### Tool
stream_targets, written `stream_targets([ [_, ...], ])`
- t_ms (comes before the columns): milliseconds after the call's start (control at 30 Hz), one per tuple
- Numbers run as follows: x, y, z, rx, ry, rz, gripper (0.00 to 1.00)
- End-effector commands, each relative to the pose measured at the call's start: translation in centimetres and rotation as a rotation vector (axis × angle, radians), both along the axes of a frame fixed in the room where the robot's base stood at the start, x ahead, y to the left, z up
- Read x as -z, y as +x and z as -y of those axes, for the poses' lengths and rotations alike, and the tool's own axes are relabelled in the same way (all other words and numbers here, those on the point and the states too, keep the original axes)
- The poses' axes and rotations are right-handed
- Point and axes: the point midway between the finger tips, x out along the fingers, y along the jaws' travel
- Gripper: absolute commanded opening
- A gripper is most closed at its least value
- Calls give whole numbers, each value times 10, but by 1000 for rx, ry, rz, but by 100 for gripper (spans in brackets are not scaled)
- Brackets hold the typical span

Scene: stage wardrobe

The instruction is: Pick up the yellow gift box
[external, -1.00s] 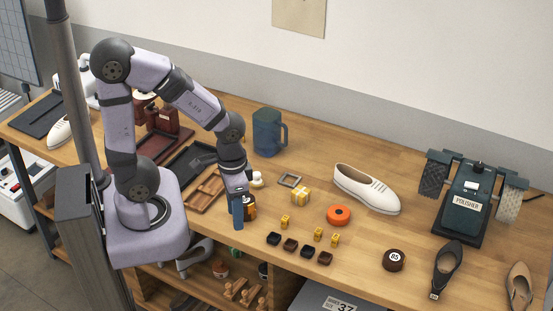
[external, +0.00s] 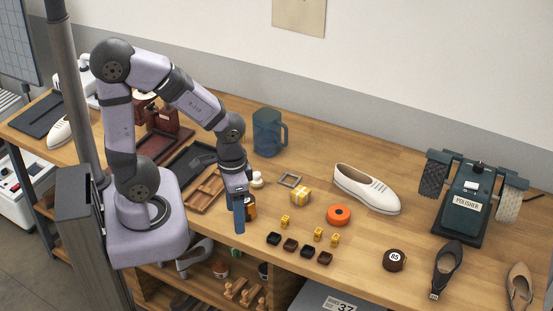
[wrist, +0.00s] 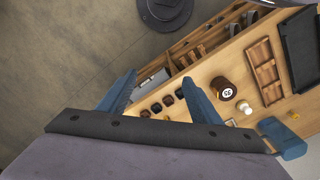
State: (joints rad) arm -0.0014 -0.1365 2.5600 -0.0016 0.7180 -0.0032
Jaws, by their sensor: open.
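The yellow gift box (external: 301,196), with a pale ribbon, sits on the wooden table right of my gripper in the external view. I cannot make it out in the wrist view, where the gripper body covers much of the table. My gripper (external: 240,223) points down near the table's front edge, left of the box and apart from it. Its two blue fingers stand wide apart in the wrist view (wrist: 159,78), open with nothing held between them.
A brown jar (external: 251,207) stands right beside my fingers. Small yellow blocks (external: 285,221) and several dark little trays (external: 290,245) lie in front of the box. A blue pitcher (external: 267,132) stands behind.

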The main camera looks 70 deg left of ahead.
Motion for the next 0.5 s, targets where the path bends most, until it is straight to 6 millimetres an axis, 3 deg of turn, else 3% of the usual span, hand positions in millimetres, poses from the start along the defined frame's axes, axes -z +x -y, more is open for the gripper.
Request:
stream_targets([
  [267, 1, 4, -1, -7, 0, 1, 59],
  [367, 5, 16, -6, -29, 1, 6, 59],
  [500, 15, 52, -21, -94, 4, 20, 59],
])
